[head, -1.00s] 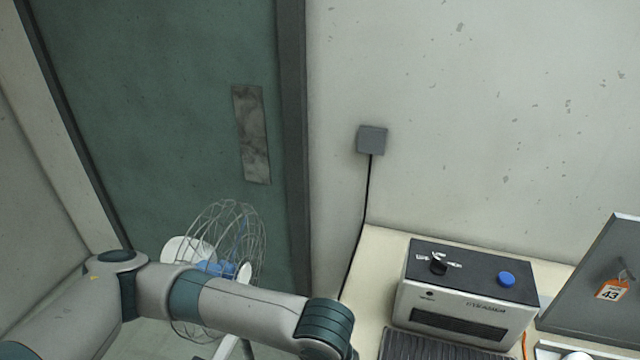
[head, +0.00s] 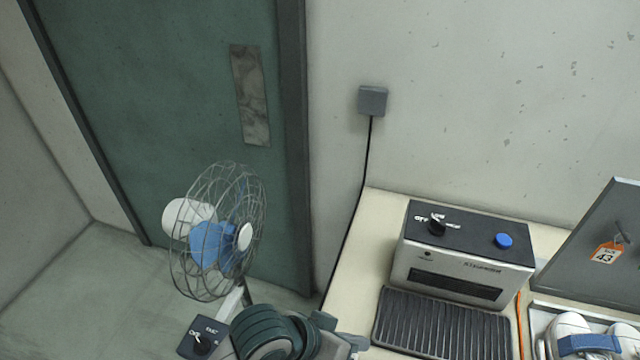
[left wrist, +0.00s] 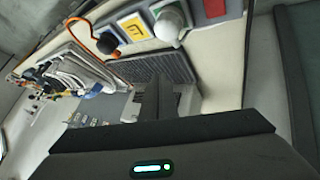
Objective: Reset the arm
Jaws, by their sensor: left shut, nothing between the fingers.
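My left arm comes in at the bottom of the head view, where mainly its dark green joint shows. My left gripper (head: 350,342) is only partly in the head view, low by the near left edge of the table (head: 350,270). In the left wrist view its fingers (left wrist: 158,88) are together with nothing between them. They appear in front of the ribbed dark mat (left wrist: 150,66). My right gripper is in neither view.
A box-shaped machine (head: 462,268) with a black switch and blue button stands on the table behind the ribbed mat. A tray with white-and-blue shoes (head: 585,343) is at right. A wire-cage fan (head: 218,232) stands left, beside a green door (head: 150,110).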

